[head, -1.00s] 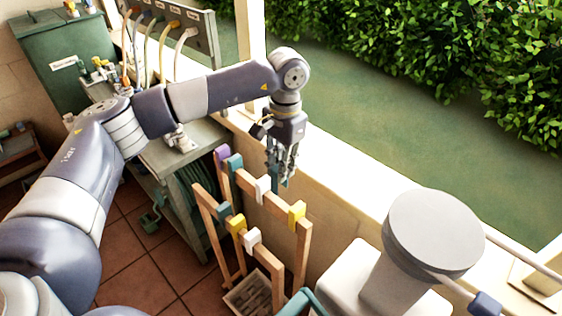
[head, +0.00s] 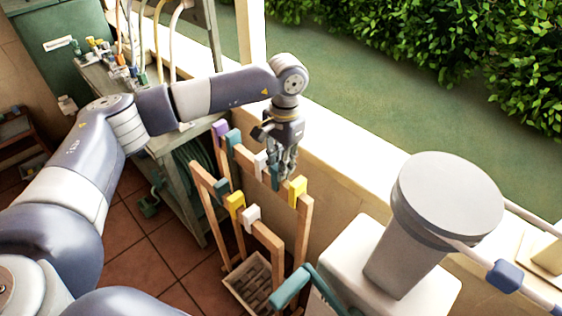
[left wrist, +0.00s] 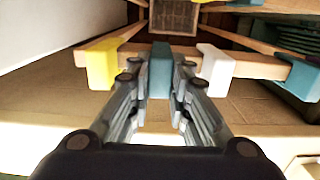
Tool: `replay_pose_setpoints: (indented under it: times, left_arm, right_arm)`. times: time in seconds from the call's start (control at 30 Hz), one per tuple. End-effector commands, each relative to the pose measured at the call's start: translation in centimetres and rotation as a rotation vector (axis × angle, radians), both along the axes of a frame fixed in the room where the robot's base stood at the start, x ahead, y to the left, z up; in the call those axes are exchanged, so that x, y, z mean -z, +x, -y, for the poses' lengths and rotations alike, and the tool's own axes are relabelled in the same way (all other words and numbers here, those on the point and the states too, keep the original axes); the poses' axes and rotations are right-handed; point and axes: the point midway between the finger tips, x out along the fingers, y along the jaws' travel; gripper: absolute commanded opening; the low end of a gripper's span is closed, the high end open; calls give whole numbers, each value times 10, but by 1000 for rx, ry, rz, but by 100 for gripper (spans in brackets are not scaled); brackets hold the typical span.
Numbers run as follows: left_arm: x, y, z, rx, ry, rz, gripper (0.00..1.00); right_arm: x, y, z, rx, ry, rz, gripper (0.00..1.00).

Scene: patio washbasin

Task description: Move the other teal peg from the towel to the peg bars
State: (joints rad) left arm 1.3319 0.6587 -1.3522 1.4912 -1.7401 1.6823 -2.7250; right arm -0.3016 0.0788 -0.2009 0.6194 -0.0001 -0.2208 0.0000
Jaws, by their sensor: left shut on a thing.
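My left gripper (head: 283,168) points down at the far wooden peg bar (head: 247,168) and is shut on a teal peg (left wrist: 160,72). The peg is at the bar, between a white peg (left wrist: 215,72) and a yellow peg (left wrist: 101,65), roughly level with them. I cannot tell whether it is fully seated. Another teal peg (head: 234,142) and a purple peg (head: 220,129) sit toward the far bar's left end. The near bar (head: 266,236) holds a teal peg (head: 222,186), a yellow peg (head: 235,202) and a white peg (head: 251,217). The towel is not identifiable. My right gripper is not in view.
A crate (head: 237,285) stands on the floor under the bars. A cream ledge (head: 350,190) runs behind the rack. A grey workbench (head: 180,140) with hoses stands at left. A grey round-topped object (head: 448,200) stands at right.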

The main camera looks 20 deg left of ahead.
Motion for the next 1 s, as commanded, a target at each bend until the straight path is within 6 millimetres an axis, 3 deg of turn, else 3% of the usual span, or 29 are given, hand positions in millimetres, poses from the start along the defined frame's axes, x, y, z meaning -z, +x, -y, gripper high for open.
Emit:
replay_pose_setpoints:
  times: [0.47,0.5,0.6,1.0]
  left_arm:
    - [6,0,0,1,0,0,5]
    - [6,0,0,1,0,0,24]
    - [6,0,0,1,0,0,41]
    - [1,0,0,0,0,1,41]
  right_arm:
    - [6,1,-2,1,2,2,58]
    - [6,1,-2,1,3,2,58]
    - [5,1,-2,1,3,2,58]
    - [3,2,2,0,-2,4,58]
